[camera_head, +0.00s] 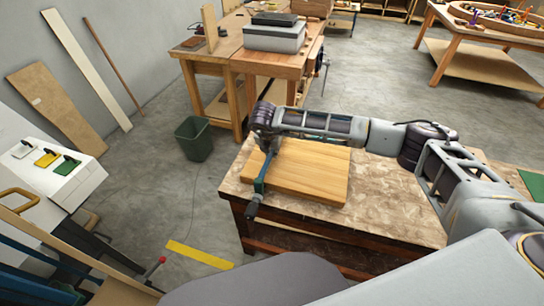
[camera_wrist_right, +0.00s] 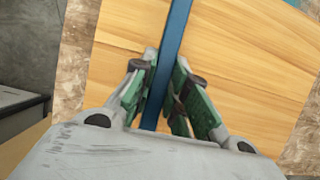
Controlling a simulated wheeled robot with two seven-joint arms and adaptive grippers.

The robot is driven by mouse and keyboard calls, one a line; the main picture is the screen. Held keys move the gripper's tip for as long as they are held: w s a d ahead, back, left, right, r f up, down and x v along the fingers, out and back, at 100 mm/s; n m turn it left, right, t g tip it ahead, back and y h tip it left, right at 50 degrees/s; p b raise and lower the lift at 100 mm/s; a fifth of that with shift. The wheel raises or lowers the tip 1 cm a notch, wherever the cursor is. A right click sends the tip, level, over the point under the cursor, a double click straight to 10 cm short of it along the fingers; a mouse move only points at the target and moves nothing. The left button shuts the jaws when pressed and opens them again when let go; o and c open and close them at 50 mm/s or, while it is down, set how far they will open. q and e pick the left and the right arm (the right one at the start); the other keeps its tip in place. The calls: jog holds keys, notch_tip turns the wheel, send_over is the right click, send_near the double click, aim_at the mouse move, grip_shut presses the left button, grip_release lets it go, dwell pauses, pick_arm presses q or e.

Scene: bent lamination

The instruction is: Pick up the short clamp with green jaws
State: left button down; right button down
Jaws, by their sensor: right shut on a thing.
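A clamp (camera_head: 262,180) with a blue bar, a greenish jaw and a dark handle is at the left end of a light wooden board (camera_head: 315,170) on the near workbench. My right gripper (camera_head: 268,146) reaches over the board from the right. In the right wrist view, the right gripper (camera_wrist_right: 165,88) is shut on the clamp, with its blue bar (camera_wrist_right: 174,40) running between the fingers above the board. Green parts flank the bar there. The clamp's far end is hidden behind my gripper. I cannot tell whether the clamp touches the board. My left gripper is out of view.
The near workbench (camera_head: 385,210) has bare room right of the board. A dark green bin (camera_head: 194,138) stands on the floor to its left. Another workbench (camera_head: 285,62) with a grey box (camera_head: 275,38) stands behind. A white surface (camera_head: 50,175) with coloured pieces is at left.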

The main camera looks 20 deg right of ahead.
jog(key=shift+w+r, duration=0.1)
jog(key=shift+r, duration=0.1)
